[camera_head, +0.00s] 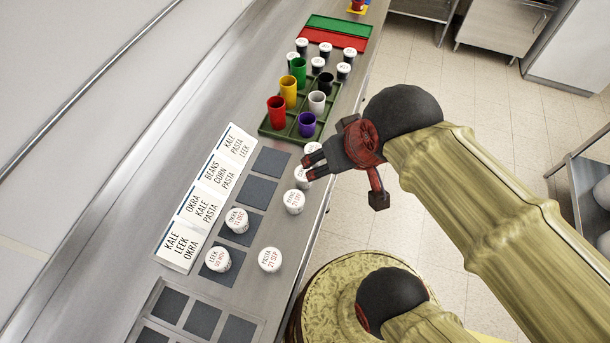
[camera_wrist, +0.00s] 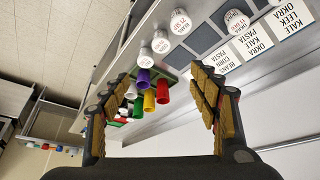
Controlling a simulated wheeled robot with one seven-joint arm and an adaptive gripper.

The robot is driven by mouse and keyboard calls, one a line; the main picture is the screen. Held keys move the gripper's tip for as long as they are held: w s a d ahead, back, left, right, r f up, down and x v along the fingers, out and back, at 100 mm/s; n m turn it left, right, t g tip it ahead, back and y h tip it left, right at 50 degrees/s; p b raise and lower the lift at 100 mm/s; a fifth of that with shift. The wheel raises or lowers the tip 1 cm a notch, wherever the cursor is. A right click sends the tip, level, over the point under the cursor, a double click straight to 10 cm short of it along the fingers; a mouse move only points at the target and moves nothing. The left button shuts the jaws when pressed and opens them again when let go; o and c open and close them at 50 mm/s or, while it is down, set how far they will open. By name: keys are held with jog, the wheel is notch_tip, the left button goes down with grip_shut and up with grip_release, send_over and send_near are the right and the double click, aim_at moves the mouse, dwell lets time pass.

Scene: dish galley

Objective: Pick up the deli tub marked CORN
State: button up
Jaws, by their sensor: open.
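White-lidded deli tubs stand on the steel counter. In the head view I read LEEK (camera_head: 217,259), OKRA (camera_head: 237,221), PASTA (camera_head: 270,260) and BEANS (camera_head: 293,201). Beyond BEANS, one tub (camera_head: 300,181) is partly hidden by my gripper (camera_head: 309,165), and another (camera_head: 311,147) stands just past it. I cannot read CORN on any lid; these two have no legible names. In the wrist view the two farther tubs of the row (camera_wrist: 160,43) (camera_wrist: 145,60) show ahead, between my open, empty fingers (camera_wrist: 158,76). My gripper is beside the row, at the counter's aisle edge.
A green tray (camera_head: 270,128) with coloured cups stands beyond the tubs. Dark square pads (camera_head: 257,191) and printed cards (camera_head: 220,172) lie left of the row. Small black-bodied jars (camera_head: 318,63) and red and green mats (camera_head: 334,37) are farther back. The aisle floor at right is open.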

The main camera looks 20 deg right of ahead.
jog(key=w+f+m+g+p, duration=0.1)
jog(key=w+f+g+p, duration=0.45)
jog(key=f, duration=0.35)
jog(key=m+g+p, duration=0.2)
jog(key=m, duration=0.1)
send_over(304, 172)
jog(key=s, duration=0.3)
jog(key=shift+y, duration=0.3)
jog(key=f, duration=1)
jog(key=shift+w+d+f, duration=0.1)
jog(key=shift+d+f, duration=0.1)
jog(key=shift+f, duration=0.1)
jog(key=w+m+t, duration=0.1)
jog(key=w, duration=0.2)
jog(key=shift+w+a, duration=0.1)
jog(key=shift+w, duration=0.25)
jog(key=shift+s+f+m, duration=0.25)
jog(key=shift+f+m, duration=0.1)
jog(key=shift+m, duration=0.15)
jog(key=shift+s+a+f+b, duration=0.1)
jog(key=shift+s+f+b, duration=0.1)
jog(key=shift+f, duration=1.55)
jog(key=shift+s+f+b, duration=0.1)
jog(key=shift+f+b, duration=0.05)
jog(key=shift+f, duration=1.6)
jog(key=c, duration=0.3)
jog(key=c, duration=0.9)
